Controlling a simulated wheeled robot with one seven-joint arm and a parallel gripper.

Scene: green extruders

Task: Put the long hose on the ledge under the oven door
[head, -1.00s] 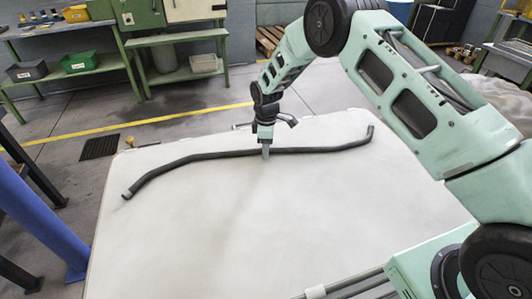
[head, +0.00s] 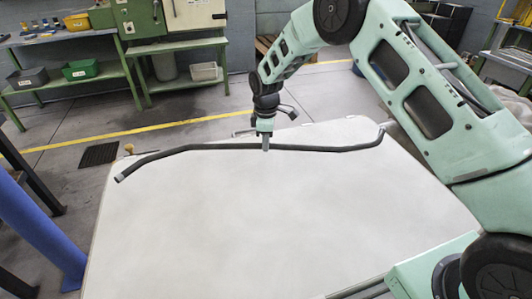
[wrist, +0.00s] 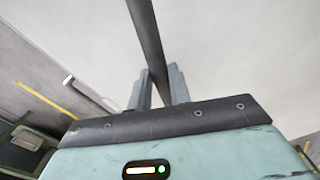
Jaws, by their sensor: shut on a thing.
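The long hose (head: 205,147) is dark, thin and bent near both ends. It spans much of the white table's width in the head view. My gripper (head: 265,145) is shut on the hose near its middle, pointing down. The wrist view shows the hose (wrist: 147,40) running between the two grey fingers (wrist: 158,90). The hose seems raised above the table, though the height is hard to judge. I see no oven door or ledge that I can make out with certainty.
A blue post (head: 40,225) stands at the left. A yellow line crosses the floor.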

